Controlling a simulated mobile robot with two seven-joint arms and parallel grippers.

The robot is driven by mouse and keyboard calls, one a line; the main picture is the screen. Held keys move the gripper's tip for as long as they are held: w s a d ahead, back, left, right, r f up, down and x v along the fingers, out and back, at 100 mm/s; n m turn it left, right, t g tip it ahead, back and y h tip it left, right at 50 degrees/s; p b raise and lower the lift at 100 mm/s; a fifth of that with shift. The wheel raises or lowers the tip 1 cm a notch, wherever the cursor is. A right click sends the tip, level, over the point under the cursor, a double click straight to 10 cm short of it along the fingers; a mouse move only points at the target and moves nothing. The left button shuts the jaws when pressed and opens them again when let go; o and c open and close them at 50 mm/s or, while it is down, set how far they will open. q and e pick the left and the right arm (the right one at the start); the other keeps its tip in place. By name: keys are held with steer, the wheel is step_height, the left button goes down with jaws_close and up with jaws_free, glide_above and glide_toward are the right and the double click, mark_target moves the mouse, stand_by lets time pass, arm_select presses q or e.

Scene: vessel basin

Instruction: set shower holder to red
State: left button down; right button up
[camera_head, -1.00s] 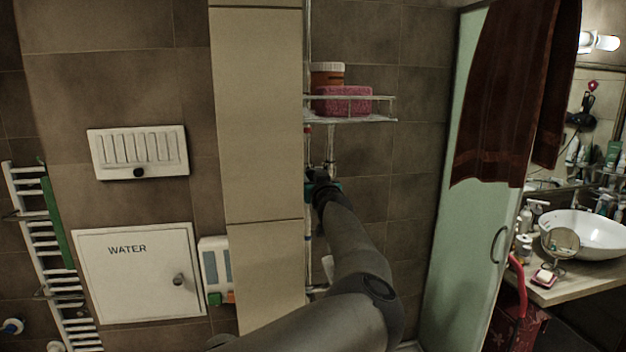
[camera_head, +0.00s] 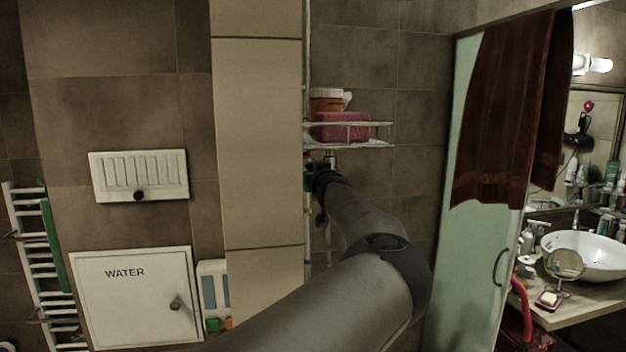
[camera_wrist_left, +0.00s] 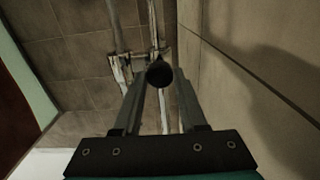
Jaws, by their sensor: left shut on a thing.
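The shower rail (camera_head: 307,235) runs upright beside the beige tiled column, largely hidden by my left arm. My left gripper (camera_head: 318,172) is at the rail, just under the wire shelf. In the left wrist view, the fingers of my left gripper (camera_wrist_left: 160,88) close around a dark round knob (camera_wrist_left: 160,74), which looks like part of the shower holder. Metal pipes and fittings (camera_wrist_left: 122,70) show behind it. The holder's body is mostly hidden, and I cannot make out a red mark now.
The wire shelf (camera_head: 375,144) with a pink box (camera_head: 343,126) and an orange jar (camera_head: 326,100) is close above my gripper. The beige column (camera_head: 260,140) is close on the left. A green glass panel (camera_head: 465,260) stands to the right.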

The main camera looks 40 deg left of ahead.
arm_select(q)
steer(key=shift+r, duration=0.35)
steer(key=c, duration=0.9)
jaws_free()
steer(key=o, duration=0.4)
steer(key=shift+f, duration=0.25)
steer(key=shift+o, duration=0.2)
steer(key=shift+d, duration=0.1)
arm_select(e)
steer(key=shift+s, duration=0.1)
